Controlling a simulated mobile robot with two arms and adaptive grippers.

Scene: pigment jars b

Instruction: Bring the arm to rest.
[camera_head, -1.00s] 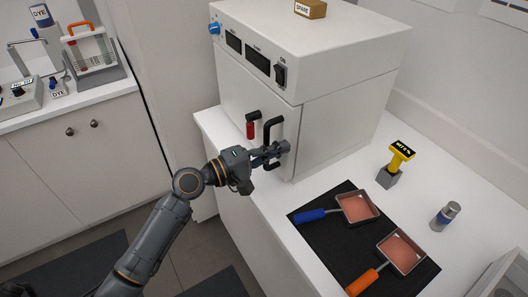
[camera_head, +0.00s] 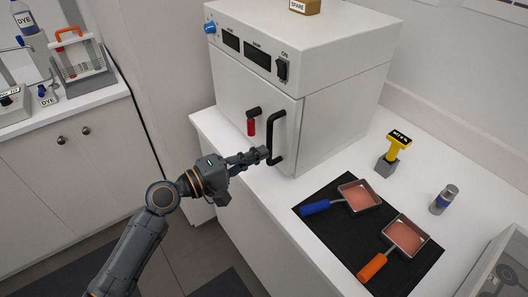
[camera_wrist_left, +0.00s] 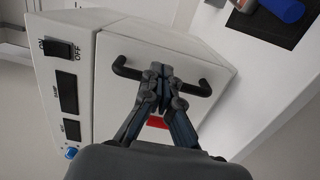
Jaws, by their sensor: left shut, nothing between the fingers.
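My left gripper (camera_head: 262,154) is shut and empty in the head view, just left of the black bar handle (camera_head: 275,138) on the white oven's door. In the left wrist view, my left gripper (camera_wrist_left: 160,72) shows shut in front of the same handle (camera_wrist_left: 195,88), covering its middle. I cannot tell whether the fingertips touch the handle. The white oven (camera_head: 290,85) stands on the counter with its door closed. My right gripper is in neither view.
Right of the oven, a black mat (camera_head: 345,240) holds two pans, one with a blue handle (camera_head: 315,208) and one with an orange handle (camera_head: 372,267). A yellow-topped tool (camera_head: 396,143) and a small jar (camera_head: 444,199) stand behind. The floor gap left of the oven counter is open.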

